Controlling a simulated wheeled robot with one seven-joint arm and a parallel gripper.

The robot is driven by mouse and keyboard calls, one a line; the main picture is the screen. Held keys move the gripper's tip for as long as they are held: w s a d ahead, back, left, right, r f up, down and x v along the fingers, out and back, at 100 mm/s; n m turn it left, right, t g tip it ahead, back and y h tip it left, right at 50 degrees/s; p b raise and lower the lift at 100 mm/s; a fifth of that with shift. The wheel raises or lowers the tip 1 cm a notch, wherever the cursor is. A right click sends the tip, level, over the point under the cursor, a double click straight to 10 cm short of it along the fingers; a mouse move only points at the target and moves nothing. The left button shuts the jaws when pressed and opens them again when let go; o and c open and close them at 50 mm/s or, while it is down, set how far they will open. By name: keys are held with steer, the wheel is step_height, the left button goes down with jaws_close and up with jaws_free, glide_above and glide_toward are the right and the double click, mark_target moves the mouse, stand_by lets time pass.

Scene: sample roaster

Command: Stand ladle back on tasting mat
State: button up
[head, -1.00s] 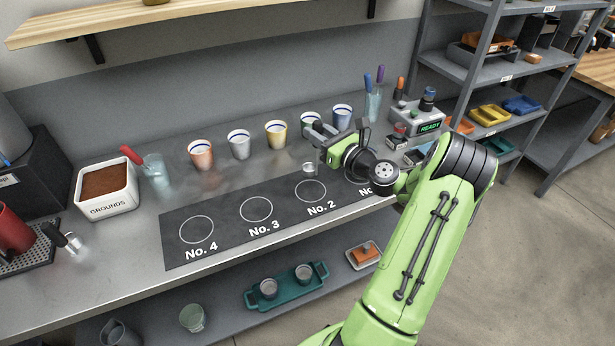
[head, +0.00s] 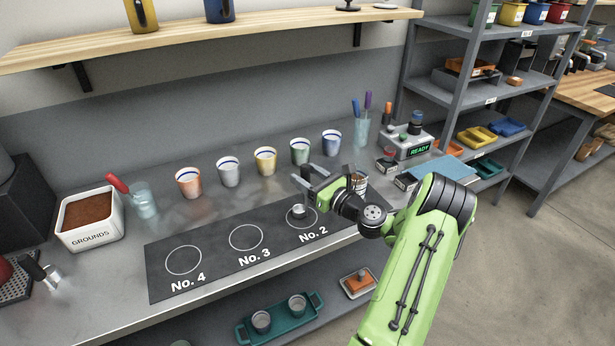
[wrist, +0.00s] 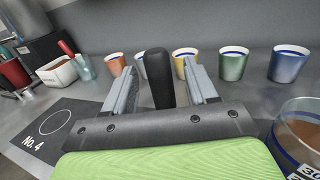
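The ladle shows as a small silver bowl (head: 298,211) over the No. 2 circle of the dark tasting mat (head: 215,262) in the head view. It appears to stand there. Its black handle (wrist: 160,80) rises upright between my fingers in the wrist view. My gripper (head: 307,178) is around the handle just above the mat. Its two fingers (wrist: 162,90) look spread, with a visible gap on each side of the handle. The handle is largely hidden in the head view.
Several coloured cups, including a yellow one (head: 265,161), stand behind the mat. A cup of brown liquid (wrist: 305,130) is close on the right, partly hidden by my gripper in the head view. The grounds box (head: 90,220) is at the left. Circles No. 3 and No. 4 are empty.

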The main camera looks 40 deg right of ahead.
steer(key=shift+r, duration=0.15)
steer(key=s+p, duration=0.1)
steer(key=s, duration=1.1)
steer(key=w+a+r+n+g+y, duration=0.15)
steer(key=a+n+g, duration=0.45)
steer(key=a+n, duration=0.6)
steer(key=w+a+n+g+y, duration=0.25)
steer(key=a+n+g, duration=0.35)
steer(key=a+n, duration=0.6)
steer(key=s+a+r+n+h, duration=0.2)
steer(key=s+n, duration=0.3)
steer(key=s, duration=0.3)
steer(key=s+a+r+n+g+h, duration=0.1)
steer(key=s+a+r+n+h, duration=0.1)
steer(key=s+a+r+n, duration=0.3)
steer(key=s+n, duration=0.1)
steer(key=s, duration=0.3)
steer(key=shift+n, duration=0.3)
steer(key=shift+a+r, duration=0.1)
steer(key=shift+a, duration=0.05)
